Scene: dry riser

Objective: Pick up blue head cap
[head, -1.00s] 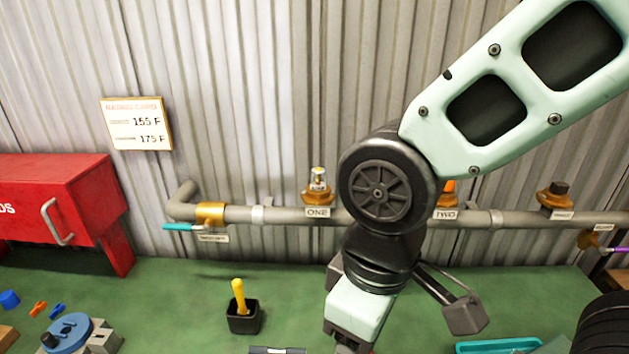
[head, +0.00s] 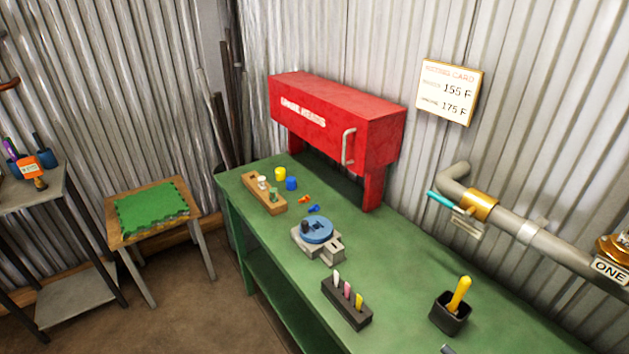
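A small blue cap-like cylinder (head: 291,183) stands on the green workbench (head: 395,265), near its far left end. It is next to a yellow cylinder (head: 280,174) and in front of the red cabinet. A smaller, flat blue piece (head: 314,208) lies nearer, beside an orange one (head: 304,199). My gripper and arm are out of view, so its state and distance from the cap are hidden.
A wooden block (head: 278,207) with small parts sits left of the cap. The red cabinet (head: 330,110) stands on legs behind. Nearer are a blue-topped fixture (head: 317,231), a dark marker rack (head: 335,304) and a black cup (head: 441,313). A stool (head: 113,237) stands left.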

